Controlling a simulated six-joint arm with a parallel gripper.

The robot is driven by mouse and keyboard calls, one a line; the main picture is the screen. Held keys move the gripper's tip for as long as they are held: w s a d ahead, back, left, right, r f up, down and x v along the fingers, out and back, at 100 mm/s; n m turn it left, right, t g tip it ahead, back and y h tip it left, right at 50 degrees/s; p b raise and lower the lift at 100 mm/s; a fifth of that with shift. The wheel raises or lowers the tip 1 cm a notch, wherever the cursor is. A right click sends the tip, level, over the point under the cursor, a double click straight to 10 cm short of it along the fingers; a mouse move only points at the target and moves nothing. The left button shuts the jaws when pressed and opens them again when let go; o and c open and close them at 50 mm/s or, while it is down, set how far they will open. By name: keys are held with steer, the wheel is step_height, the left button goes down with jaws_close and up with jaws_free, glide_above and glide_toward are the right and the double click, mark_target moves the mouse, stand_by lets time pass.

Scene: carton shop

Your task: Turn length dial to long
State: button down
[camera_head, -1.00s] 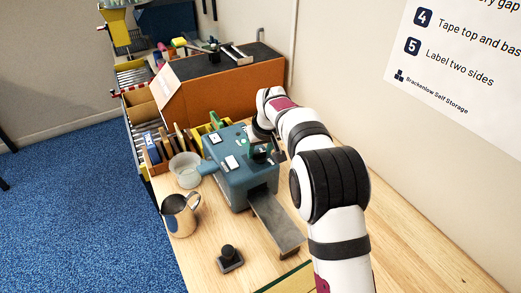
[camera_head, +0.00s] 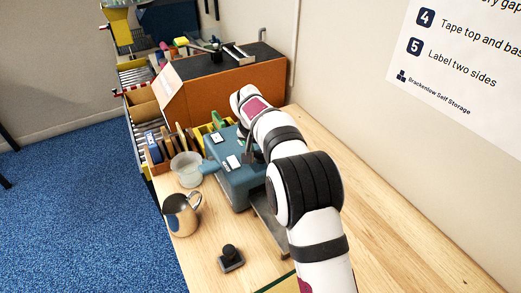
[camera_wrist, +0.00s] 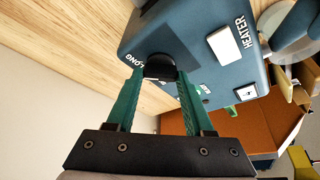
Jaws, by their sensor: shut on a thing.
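The teal machine (camera_head: 238,188) stands on the wooden bench; its labelled face also shows in the wrist view (camera_wrist: 195,22). The length dial (camera_wrist: 160,66) is a dark round knob near one edge of that face, with the word LONG printed beside it. My gripper (camera_wrist: 156,76) has its two green fingers shut on the dial, one on each side. The fingers hide part of the dial and some lettering near it, so where its pointer stands cannot be told.
A white HEATER switch (camera_wrist: 223,45) sits near the dial. The bench at right is clear.

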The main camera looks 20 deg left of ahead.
stand_by(0.4)
steer(key=shift+c, duration=1.4)
jaws_free()
steer(key=shift+r, duration=0.15)
steer(key=v, duration=1.5)
steer(key=shift+r, duration=0.3)
steer(key=shift+s, duration=0.1)
